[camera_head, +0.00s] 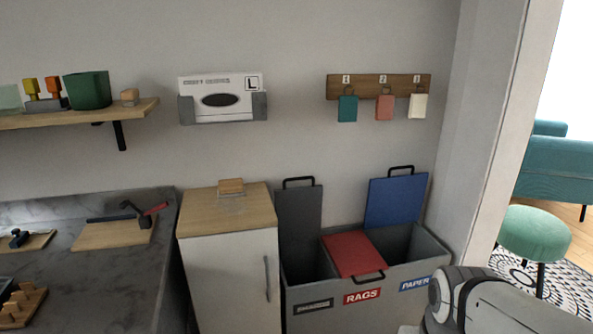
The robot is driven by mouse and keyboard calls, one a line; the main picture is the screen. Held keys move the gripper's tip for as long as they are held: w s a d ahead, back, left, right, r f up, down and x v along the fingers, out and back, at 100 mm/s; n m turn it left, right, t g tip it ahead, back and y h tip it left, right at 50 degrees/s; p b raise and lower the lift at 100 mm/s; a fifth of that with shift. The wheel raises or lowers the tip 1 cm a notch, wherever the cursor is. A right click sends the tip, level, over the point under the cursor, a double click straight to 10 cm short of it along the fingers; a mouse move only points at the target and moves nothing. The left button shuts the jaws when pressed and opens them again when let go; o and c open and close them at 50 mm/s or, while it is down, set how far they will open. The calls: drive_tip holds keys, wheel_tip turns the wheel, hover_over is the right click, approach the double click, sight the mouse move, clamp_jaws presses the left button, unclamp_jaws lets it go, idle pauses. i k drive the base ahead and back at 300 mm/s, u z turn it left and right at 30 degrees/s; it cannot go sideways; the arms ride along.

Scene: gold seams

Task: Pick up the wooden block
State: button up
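A small wooden block (231,187) sits near the back of the wooden top (195,208) of a white cabinet. Another small wooden, block-like thing (130,98) stands on the wall shelf, right of a green pot. I cannot tell which of the two the task names. Part of my arm shows at the lower right, well away from both. My gripper is not in view.
Right of the cabinet (230,280) stands a grey sorting bin (425,270), its red lid (352,254) down and its dark and blue lids raised. A dark counter (120,270) with boards and tools lies left. A wall shelf (40,121) hangs above it.

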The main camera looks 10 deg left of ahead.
sight(233, 187)
drive_tip(key=u, duration=0.4)
drive_tip(key=i, duration=1.15)
drive_tip(key=u, duration=0.9)
drive_tip(key=k, duration=0.9)
drive_tip(key=u, duration=0.15)
drive_tip(key=i, duration=0.9)
drive_tip(key=z, duration=0.1)
